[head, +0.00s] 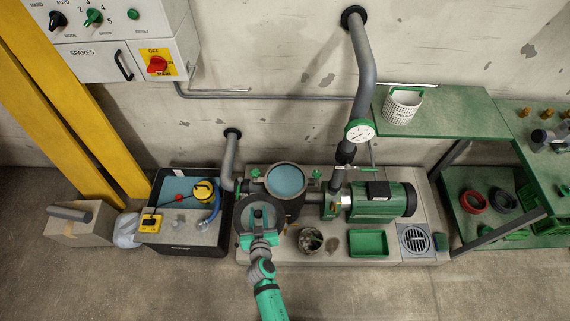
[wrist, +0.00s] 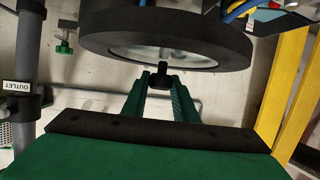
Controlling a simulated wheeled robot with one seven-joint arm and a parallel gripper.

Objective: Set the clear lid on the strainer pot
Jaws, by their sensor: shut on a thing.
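The strainer pot (head: 299,205) stands open on the plinth, with blue water showing inside. My gripper (head: 262,220) is in front of the pot and to its left. It is shut on the knob of the clear lid (head: 242,211), a round pane with a thick dark rim. In the wrist view the lid (wrist: 240,42) fills the top, with its black knob between the green fingers of my gripper (wrist: 160,82). The lid is apart from the pot's mouth or overlaps its near left edge; I cannot tell its height. My gripper hides part of the lid in the head view.
Green swing bolts (head: 316,174) flank the pot. A green pump motor (head: 385,200) and a pipe with a gauge (head: 360,131) stand right. A dirty round basket (head: 310,240) and green tray (head: 368,243) lie in front. A black crate (head: 180,248) is left; a white basket (head: 403,107) is on the shelf.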

